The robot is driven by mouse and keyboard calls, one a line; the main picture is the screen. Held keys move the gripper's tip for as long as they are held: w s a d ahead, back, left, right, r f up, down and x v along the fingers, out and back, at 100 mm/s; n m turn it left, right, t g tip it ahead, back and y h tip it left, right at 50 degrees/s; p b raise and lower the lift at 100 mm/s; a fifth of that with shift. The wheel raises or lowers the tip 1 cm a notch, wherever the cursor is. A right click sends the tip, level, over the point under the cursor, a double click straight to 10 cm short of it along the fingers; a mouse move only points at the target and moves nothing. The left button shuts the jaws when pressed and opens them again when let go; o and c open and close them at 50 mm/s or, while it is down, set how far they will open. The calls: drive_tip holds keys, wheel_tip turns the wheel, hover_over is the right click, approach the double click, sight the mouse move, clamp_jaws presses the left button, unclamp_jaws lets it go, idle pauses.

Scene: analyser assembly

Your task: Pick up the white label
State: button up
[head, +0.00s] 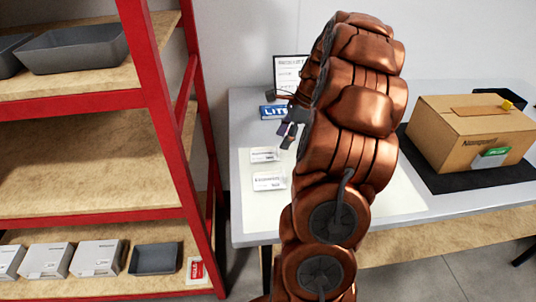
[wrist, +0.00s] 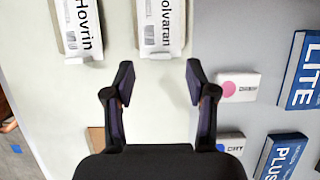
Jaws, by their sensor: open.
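Several white pieces could be the white label. In the wrist view, a small white card with a pink dot (wrist: 238,87) lies just right of my right fingertip. A white card with a blue square (wrist: 230,143) lies below it, partly hidden by my finger. Two larger white pieces marked "Hovrin" (wrist: 82,25) and "olvaran" (wrist: 161,24) lie beyond my fingertips, cut by the top edge. My gripper (wrist: 159,84) is open and empty above the table. In the head view, my gripper (head: 289,130) is partly hidden by my arm, near two white pieces (head: 264,155).
Blue "LITE" (wrist: 303,70) and "PLUS" (wrist: 285,157) pieces lie at the right of the wrist view. A cardboard box (head: 470,135) stands on a black mat (head: 440,180). A red-framed shelf (head: 160,100) stands left of the table (head: 242,215). A sign (head: 290,70) stands at the back.

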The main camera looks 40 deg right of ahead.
sight(280, 155)
drive_tip(key=shift+x, duration=1.95)
drive_tip(key=shift+s+d, duration=0.1)
drive_tip(key=c, duration=0.8)
